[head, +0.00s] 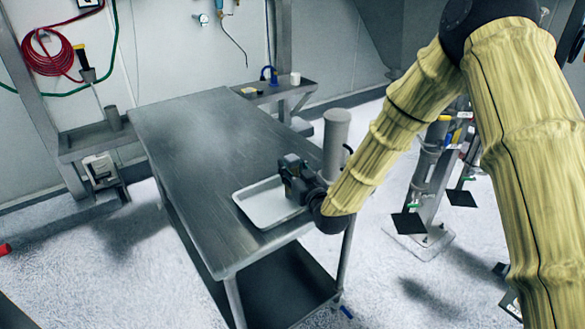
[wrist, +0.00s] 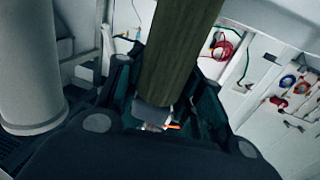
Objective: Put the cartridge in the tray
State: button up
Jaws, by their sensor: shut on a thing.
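My gripper is shut on the cartridge above the right part of the tray. The tray (head: 256,212) is shallow and pale, lies on the metal table near its front right edge, and shows no contents. My gripper covers its right side.
The metal table (head: 190,150) is bare left of and behind the tray. A small side shelf (head: 262,92) holds a blue item. Stands with tubes (head: 425,180) rise at the right. A large pale cylinder (wrist: 28,65) fills the left of the wrist view.

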jog(key=o, duration=1.1)
jog(key=shift+r, duration=0.2)
jog(key=b+v, duration=0.2)
jog(key=v, duration=1)
jog(key=shift+d, duration=0.1)
